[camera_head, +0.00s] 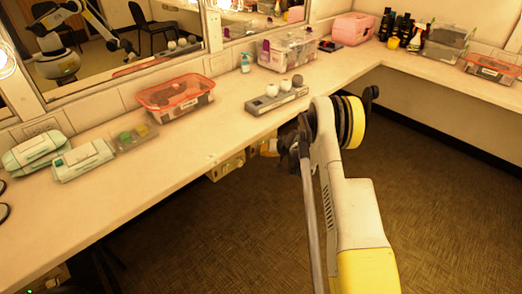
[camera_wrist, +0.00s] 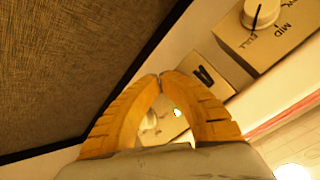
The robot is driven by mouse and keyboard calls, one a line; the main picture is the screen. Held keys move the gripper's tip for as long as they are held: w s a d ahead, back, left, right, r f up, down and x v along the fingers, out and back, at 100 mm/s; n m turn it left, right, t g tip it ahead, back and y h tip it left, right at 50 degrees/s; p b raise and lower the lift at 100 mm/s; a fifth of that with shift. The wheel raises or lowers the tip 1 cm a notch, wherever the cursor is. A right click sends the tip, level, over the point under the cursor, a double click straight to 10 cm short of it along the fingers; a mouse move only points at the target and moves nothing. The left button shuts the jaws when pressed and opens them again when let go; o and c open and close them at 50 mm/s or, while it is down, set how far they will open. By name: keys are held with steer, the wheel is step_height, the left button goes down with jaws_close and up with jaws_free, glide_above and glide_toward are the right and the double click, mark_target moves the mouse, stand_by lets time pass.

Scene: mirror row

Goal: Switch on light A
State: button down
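A beige panel marked with a black letter A (camera_wrist: 203,75) is in the wrist view, just beyond and right of my fingertips. My gripper (camera_wrist: 161,76) shows two orange, ridged fingers bowed inward with their tips together. A pale rounded part (camera_wrist: 150,125) and a small bright greenish spot (camera_wrist: 177,112) show through the gap behind the tips; the fingers partly hide them, and I cannot tell the switch's position. In the head view, beige boxes (camera_head: 228,165) hang at the counter's front edge, left of my arm's dark end, where the fingers cannot be made out.
A beige box with a white dial (camera_wrist: 262,14) marked MID and FULL sits beside the A panel. The counter (camera_head: 215,150) holds a grey block with white knobs (camera_head: 277,98), a red-rimmed bin (camera_head: 176,97) and packs (camera_head: 84,160). A lit bulb (camera_head: 5,60) is at left. The floor is clear.

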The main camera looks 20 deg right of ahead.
steer(key=shift+s+d, duration=0.1)
steer(key=shift+s, duration=0.05)
steer(key=shift+s+d+r, duration=0.1)
steer(key=shift+s+d, duration=0.1)
steer(key=shift+s, duration=0.35)
steer(key=s, duration=0.1)
steer(key=s+d, duration=0.1)
steer(key=s, duration=0.2)
steer(key=shift+s+d+r, duration=0.3)
steer(key=shift+s+d, duration=0.05)
stand_by(0.4)
